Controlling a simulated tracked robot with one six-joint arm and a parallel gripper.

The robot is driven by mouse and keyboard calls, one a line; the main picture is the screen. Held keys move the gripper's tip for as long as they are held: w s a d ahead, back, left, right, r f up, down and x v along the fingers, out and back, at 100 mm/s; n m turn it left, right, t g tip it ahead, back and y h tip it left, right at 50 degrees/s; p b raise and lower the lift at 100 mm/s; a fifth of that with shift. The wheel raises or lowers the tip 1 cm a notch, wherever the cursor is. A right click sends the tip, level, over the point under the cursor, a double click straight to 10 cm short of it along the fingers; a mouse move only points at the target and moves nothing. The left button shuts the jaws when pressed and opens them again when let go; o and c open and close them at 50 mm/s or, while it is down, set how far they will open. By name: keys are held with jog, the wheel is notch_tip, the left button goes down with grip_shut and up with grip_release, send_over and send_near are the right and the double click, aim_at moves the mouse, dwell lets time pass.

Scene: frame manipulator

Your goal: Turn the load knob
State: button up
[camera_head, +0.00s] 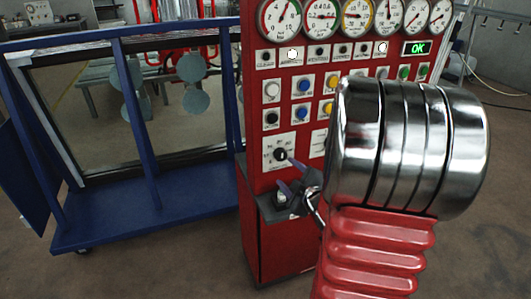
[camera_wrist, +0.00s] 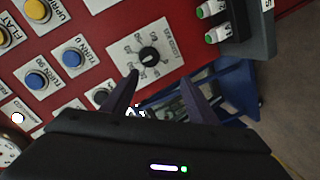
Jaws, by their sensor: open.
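The load knob (camera_head: 280,154) is a small black round knob on a white square dial plate, low on the red panel. In the wrist view the knob (camera_wrist: 149,54) sits just beyond the fingertips, roughly between them but nearer the left one. Its plate has markings around it, too small to read surely. My gripper (camera_head: 287,174) is open, its two dark purple fingers pointing at the panel near the knob. In the wrist view the gripper (camera_wrist: 160,77) shows a clear gap between the fingers with nothing in it. I see no contact with the knob.
Coloured push buttons (camera_wrist: 73,57) lie close beside the dial plate. A grey ledge (camera_wrist: 262,32) with green-tipped controls juts out below the knob. A blue frame cart (camera_head: 150,205) stands left.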

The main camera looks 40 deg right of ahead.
aim_at(282, 157)
jog(key=s+d+f+n+t, duration=0.1)
jog(key=s+d+t, duration=0.1)
jog(key=s, duration=0.3)
jog(key=shift+d+f+t+y, duration=0.25)
jog(key=shift+f+t+y, duration=0.1)
jog(key=shift+t, duration=0.25)
jog(key=x, duration=1.3)
jog(key=shift+w, duration=0.35)
jog(key=shift+c, duration=0.7)
jog(key=c, duration=0.9)
